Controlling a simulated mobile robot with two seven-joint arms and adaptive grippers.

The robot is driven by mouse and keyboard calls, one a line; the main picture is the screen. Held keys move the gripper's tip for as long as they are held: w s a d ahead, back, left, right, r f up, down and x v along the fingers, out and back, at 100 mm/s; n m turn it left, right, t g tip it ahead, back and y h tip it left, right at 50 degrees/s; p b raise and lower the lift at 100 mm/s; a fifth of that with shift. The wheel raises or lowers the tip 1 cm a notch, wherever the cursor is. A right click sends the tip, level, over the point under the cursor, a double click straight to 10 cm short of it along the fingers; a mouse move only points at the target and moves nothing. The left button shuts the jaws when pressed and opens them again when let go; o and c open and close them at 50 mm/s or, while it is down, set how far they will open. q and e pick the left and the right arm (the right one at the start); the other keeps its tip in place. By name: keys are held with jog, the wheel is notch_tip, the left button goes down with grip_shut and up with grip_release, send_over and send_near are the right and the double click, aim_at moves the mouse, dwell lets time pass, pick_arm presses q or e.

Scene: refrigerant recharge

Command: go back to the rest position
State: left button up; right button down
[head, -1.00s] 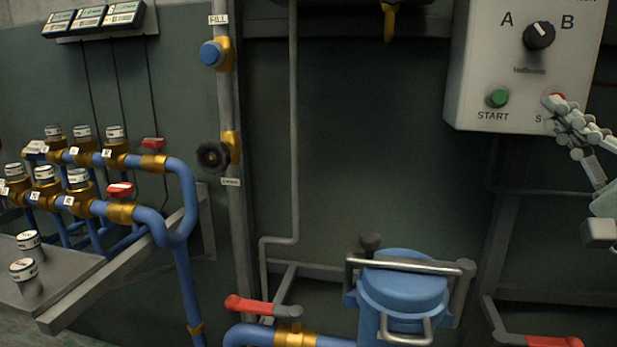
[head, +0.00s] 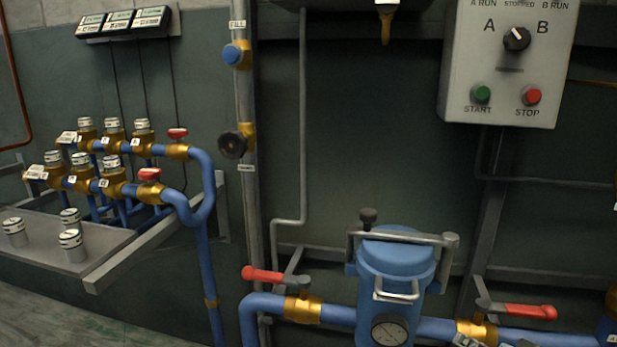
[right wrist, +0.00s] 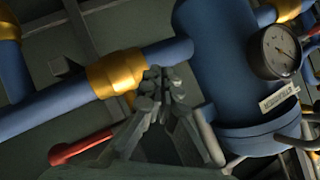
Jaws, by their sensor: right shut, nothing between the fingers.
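My right gripper (right wrist: 160,80) is shut and empty in the right wrist view. Its fingertips are together, in front of the blue pipe (right wrist: 42,112) and beside the brass fitting (right wrist: 115,73) in that picture; I cannot tell the gap in depth. In the head view only a small grey part at the bottom edge, right of the gauge, looks like this gripper. The control box (head: 505,75), with its A/B selector, green START button (head: 481,94) and red STOP button (head: 531,96), is clear of my arm. My left gripper is not in view.
The blue filter housing (head: 394,268) with a gauge (head: 389,330) stands at lower middle, between two red-handled valves (head: 263,275) (head: 530,311). A valve manifold (head: 115,175) and a grey shelf (head: 100,250) are at left. The dark wall panel in the middle is clear.

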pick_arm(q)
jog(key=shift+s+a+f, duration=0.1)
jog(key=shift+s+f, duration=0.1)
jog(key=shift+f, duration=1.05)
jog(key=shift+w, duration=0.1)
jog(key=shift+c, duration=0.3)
pick_arm(e)
jog(key=s+a+f+n+g+h, duration=0.1)
jog(key=s+f+n+g+h, duration=0.1)
jog(key=s+f, duration=0.8)
jog(key=s+a+f+n+g+h, duration=0.1)
jog(key=s+f+n+g, duration=0.4)
jog(key=s+f, duration=0.6)
notch_tip(320, 180, down, 4)
jog(key=shift+r+g+h, duration=0.15)
jog(key=shift+g+h, duration=0.25)
jog(key=shift+g, duration=0.7)
